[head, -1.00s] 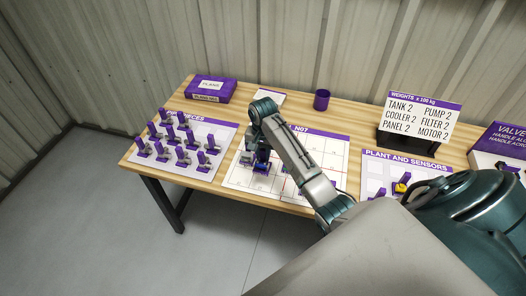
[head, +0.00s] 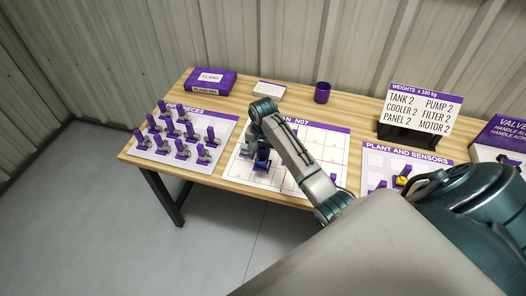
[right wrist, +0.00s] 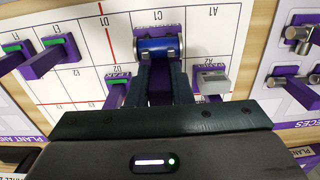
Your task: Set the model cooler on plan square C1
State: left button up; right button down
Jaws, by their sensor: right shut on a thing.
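The model cooler appears to be the piece with a blue horizontal cylinder on a purple base, seen in the right wrist view (right wrist: 158,47). My right gripper (right wrist: 160,85) is shut on it, with its dark fingers just below the cylinder in the picture. In the head view my right gripper (head: 261,153) is low over the left part of the white plan sheet (head: 312,143). I cannot tell whether the piece touches the sheet. My left gripper is not in view.
A grey block on a purple base (right wrist: 212,80) stands close beside the gripper. Another purple piece (right wrist: 115,92) stands on its other side. The pieces sheet (head: 158,150) with several handled models lies left. A purple cup (head: 322,92) and weights sign (head: 420,112) stand behind.

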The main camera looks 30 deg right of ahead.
aim_at(263, 160)
jog(key=shift+f, duration=0.1)
jog(key=shift+f, duration=1.65)
jog(key=shift+p, duration=0.35)
jog(key=shift+f+b, duration=0.3)
jog(key=shift+f, duration=0.45)
jog(key=c, duration=1.2)
grip_release()
